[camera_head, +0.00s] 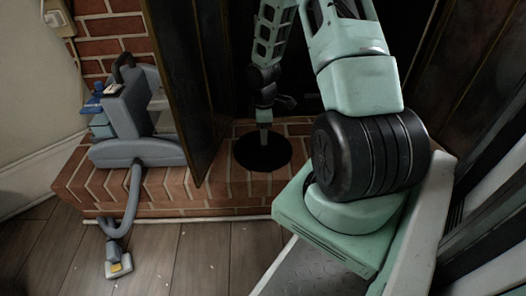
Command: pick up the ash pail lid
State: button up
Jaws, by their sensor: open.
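The ash pail lid appears to be the flat black disc (250,160) lying on the brick hearth, near the dark fireplace opening. My gripper (264,127) points straight down over the disc, its tips at or just above the middle of it. The jaws are open, though they look narrow from this angle. Whether they touch the disc or straddle a handle cannot be told. No pail can be made out.
A dark upright panel (192,85) stands on the hearth close left of the disc. A grey vacuum-like machine (140,120) sits farther left, its hose and nozzle (118,265) reaching the wood floor (200,260). Dark panels (465,60) stand at right.

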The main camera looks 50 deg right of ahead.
aim_at(249, 152)
notch_tip(249, 152, down, 5)
jog(key=b, duration=0.4)
jog(key=shift+r, duration=0.1)
jog(key=shift+c, duration=0.3)
jog(key=c, duration=1)
jog(key=shift+c, duration=0.4)
jog(key=shift+r, duration=0.1)
